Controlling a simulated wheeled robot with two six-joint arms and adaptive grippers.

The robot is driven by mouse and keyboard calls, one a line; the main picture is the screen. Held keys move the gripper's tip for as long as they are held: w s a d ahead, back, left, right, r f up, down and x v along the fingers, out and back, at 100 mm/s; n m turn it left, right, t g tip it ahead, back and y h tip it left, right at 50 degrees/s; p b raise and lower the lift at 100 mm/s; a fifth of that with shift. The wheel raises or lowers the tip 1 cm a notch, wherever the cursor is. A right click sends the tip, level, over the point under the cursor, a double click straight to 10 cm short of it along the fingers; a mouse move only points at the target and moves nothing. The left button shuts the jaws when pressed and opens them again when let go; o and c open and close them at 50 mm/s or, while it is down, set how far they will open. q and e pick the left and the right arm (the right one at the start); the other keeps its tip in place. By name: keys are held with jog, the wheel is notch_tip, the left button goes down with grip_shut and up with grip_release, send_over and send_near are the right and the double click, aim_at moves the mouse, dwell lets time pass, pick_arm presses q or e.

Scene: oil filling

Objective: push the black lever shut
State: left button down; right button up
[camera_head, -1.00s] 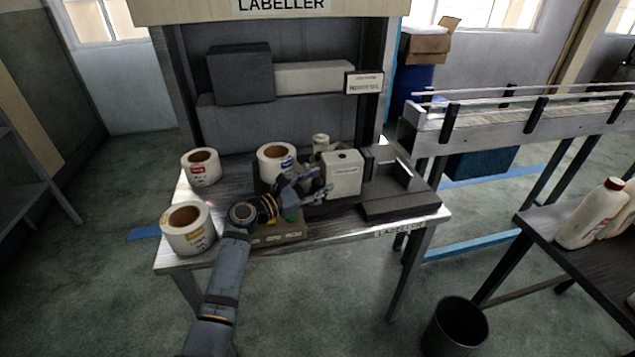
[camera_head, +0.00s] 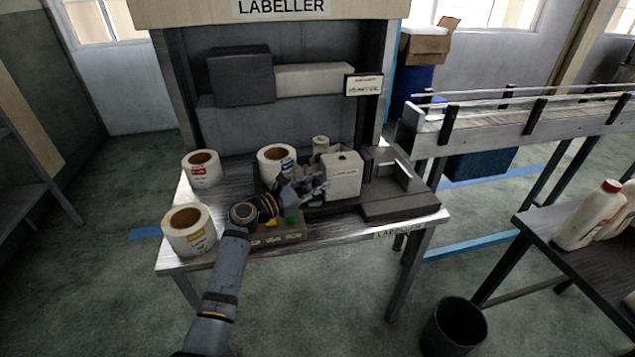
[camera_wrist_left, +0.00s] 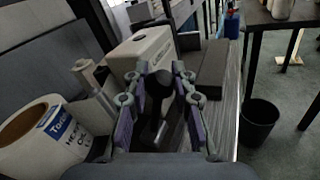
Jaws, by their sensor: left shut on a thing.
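The labeller machine's white box (camera_head: 342,176) stands on the metal table, and it also shows in the left wrist view (camera_wrist_left: 140,52). A black lever (camera_wrist_left: 158,82) with a rounded knob rises in front of the box. My left gripper (camera_head: 318,186) is beside the box's left front side. In the left wrist view the left gripper (camera_wrist_left: 160,72) has its fingers around the lever, one on each side, and is shut on it. In the head view the lever is hidden behind the fingers. My right gripper is not in view.
A label roll (camera_head: 276,162) sits left of the box, with two more rolls (camera_head: 201,168) (camera_head: 188,229) on the table's left side. A low box with coloured buttons (camera_head: 280,233) lies under my wrist. A dark block (camera_head: 400,207) lies right of the white box.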

aim_at(325, 169)
pick_arm(q)
jog(key=p, duration=0.1)
jog(key=w+r+n+p, duration=0.1)
jog(key=p, duration=0.1)
jog(key=shift+w+a+r, duration=0.2)
jog(key=shift+a+r, duration=0.05)
jog(key=shift+r, duration=0.05)
jog(key=shift+w+a+f+n+g+y+p, duration=0.15)
jog(key=shift+w+n+g+y+p, duration=0.1)
jog(key=shift+w, duration=0.15)
jog(key=shift+w+a+f+n+g+y+p, duration=0.15)
jog(key=shift+w+n+p, duration=0.1)
jog(key=shift+w, duration=0.45)
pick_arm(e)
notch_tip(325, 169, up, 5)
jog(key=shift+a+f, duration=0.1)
pick_arm(q)
jog(key=c, duration=1.5)
grip_release()
jog(key=o, duration=0.4)
jog(key=shift+a, duration=0.15)
